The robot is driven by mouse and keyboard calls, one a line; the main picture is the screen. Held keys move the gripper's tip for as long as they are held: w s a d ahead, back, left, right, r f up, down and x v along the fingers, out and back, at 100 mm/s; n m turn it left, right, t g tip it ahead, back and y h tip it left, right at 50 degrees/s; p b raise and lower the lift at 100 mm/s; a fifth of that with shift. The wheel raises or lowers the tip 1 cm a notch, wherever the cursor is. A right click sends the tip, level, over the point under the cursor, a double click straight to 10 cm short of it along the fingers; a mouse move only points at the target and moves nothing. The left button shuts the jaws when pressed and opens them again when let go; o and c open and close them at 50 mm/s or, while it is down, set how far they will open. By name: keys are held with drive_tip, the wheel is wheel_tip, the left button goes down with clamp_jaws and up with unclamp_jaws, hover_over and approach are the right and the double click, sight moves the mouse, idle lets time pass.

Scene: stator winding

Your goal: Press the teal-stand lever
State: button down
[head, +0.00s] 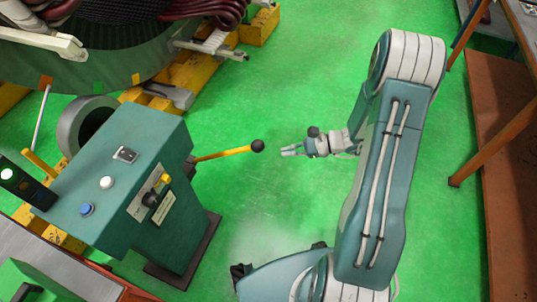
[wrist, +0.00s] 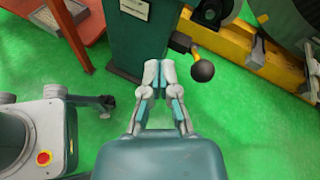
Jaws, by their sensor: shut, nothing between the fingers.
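The teal stand (head: 150,185) is at the left of the head view, on a dark base plate. Its lever (head: 225,154) is a yellow bar with a black ball knob (head: 258,146), sticking out to the right. My gripper (head: 285,151) is shut and empty, a short way right of the knob and apart from it. In the wrist view my gripper (wrist: 160,66) points toward the stand (wrist: 140,38), with its fingertips together. The black knob (wrist: 202,71) is to the right of the fingertips there, and the lever's bar is mostly foreshortened behind it.
A large stator (head: 110,60) on yellow supports (head: 180,85) stands at the upper left. A brown table (head: 495,150) is at the right edge. Blue and white buttons (head: 107,182) are on the stand's top. Green floor (head: 290,80) is open around my gripper.

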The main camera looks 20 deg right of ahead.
drive_tip(key=d+f+m+t+h, duration=0.1)
drive_tip(key=d+f+m+t, duration=0.2)
drive_tip(key=f+m, duration=0.2)
drive_tip(key=d+f+m+t, duration=0.3)
drive_tip(key=f+m+t, duration=0.1)
drive_tip(key=f, duration=0.6)
drive_tip(key=shift+s+m+t+h, duration=0.15)
drive_tip(key=shift+m+t+h, duration=0.15)
drive_tip(key=shift+m+h, duration=0.1)
drive_tip(key=shift+a+r, duration=0.1)
drive_tip(key=r+x, duration=0.2)
drive_tip(key=x, duration=1)
drive_tip(key=shift+w+a+r, duration=0.3)
drive_tip(key=shift+w+r, duration=0.05)
drive_tip(key=shift+w, duration=0.15)
